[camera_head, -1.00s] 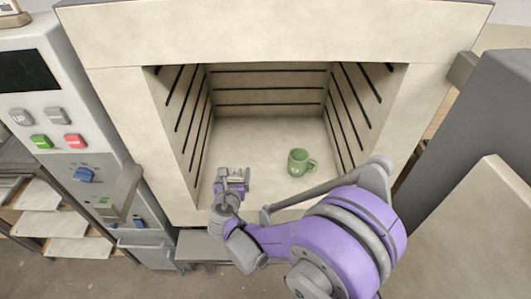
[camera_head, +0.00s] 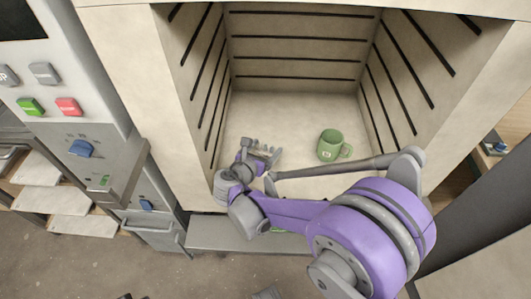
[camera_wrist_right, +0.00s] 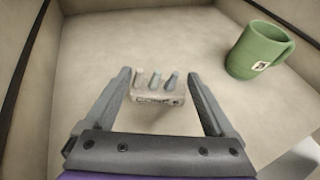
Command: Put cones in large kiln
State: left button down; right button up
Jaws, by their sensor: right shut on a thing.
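The large kiln (camera_head: 300,105) is open in front of me. Its pale floor also shows in the right wrist view (camera_wrist_right: 215,115). My right gripper (camera_head: 264,154) is inside the kiln, left of a green mug. It is shut on the cones (camera_wrist_right: 157,90), a small pale clay base with three short cones, one pale and two grey-blue, standing up from it. The cones sit between the fingertips of the right gripper (camera_wrist_right: 160,95) in the right wrist view. Whether the base touches the kiln floor, I cannot tell. My left gripper is not in view.
The green mug (camera_head: 330,146) stands on the kiln floor to the right of my right gripper; it also shows in the right wrist view (camera_wrist_right: 257,52). Slotted walls bound the kiln's sides. The floor behind the gripper is clear. A control panel (camera_head: 60,85) stands left.

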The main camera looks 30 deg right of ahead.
jog(key=shift+f, duration=1.1)
jog(key=shift+f+b, duration=0.2)
jog(key=shift+b, duration=0.15)
jog(key=o, duration=1.1)
jog(key=shift+r, duration=0.15)
